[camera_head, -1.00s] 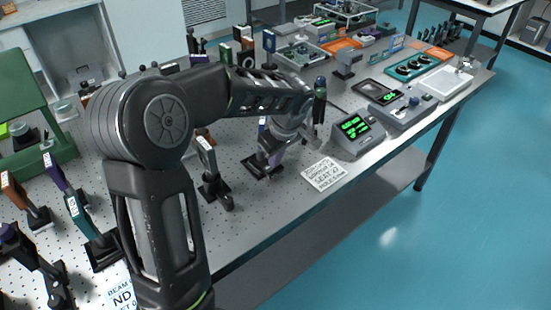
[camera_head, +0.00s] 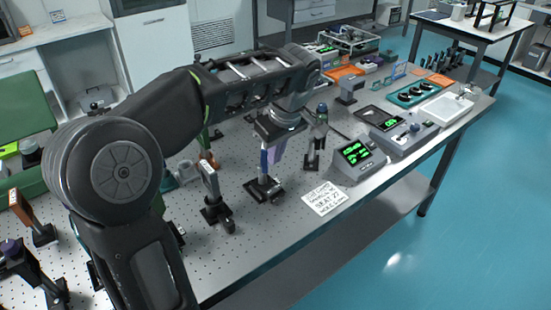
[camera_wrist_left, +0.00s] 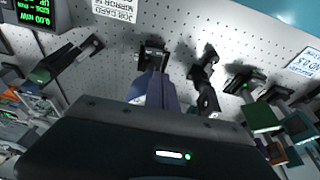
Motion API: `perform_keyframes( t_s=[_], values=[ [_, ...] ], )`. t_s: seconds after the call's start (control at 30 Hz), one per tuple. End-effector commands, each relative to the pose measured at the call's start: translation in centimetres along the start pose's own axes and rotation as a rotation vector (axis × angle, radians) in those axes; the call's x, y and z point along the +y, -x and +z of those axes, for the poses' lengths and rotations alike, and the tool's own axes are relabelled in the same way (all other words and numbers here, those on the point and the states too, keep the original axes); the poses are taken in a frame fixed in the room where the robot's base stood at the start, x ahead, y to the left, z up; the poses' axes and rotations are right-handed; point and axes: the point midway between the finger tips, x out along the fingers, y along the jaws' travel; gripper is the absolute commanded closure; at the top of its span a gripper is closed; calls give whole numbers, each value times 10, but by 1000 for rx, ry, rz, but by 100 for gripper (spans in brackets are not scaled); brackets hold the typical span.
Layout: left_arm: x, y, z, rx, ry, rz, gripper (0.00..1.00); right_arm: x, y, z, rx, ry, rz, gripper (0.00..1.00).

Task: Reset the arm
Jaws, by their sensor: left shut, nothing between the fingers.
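My left arm comes in from the left in the head view, bent at a large round joint, with its forearm reaching right over the perforated table (camera_head: 235,245). My left gripper (camera_head: 277,150) points down and is shut and empty. It is close above a post mount (camera_head: 264,190) with a blue upright plate, and I cannot tell whether they touch. In the left wrist view the dark gripper body fills the bottom, with the narrow fingers (camera_wrist_left: 160,80) beyond it, near that mount's base. My right gripper is in neither view.
A mount with a dark plate (camera_head: 211,190) stands left of the gripper, and another post stands close on its right. A white card (camera_head: 325,198) and a green-lit display (camera_head: 357,158) are further right. Several instruments and trays line the table's back. Blue floor is open at right.

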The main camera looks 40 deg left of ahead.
Motion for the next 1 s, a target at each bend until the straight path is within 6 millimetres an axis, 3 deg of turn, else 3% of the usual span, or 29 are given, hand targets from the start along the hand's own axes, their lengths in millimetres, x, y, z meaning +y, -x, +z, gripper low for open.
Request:
perform_keyframes(
  t_s=[0.57,0.67,0.73,0.87,1.0],
  values=[
    [1,0,0,1,-33,6,100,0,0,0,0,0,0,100],
    [18,0,-1,10,-124,73,100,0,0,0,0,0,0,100],
    [40,-2,6,11,-231,164,100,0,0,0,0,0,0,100],
    [90,-26,51,-1,-499,367,100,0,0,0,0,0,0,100],
    [127,-91,138,-44,-775,548,100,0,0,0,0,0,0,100]
  ],
)
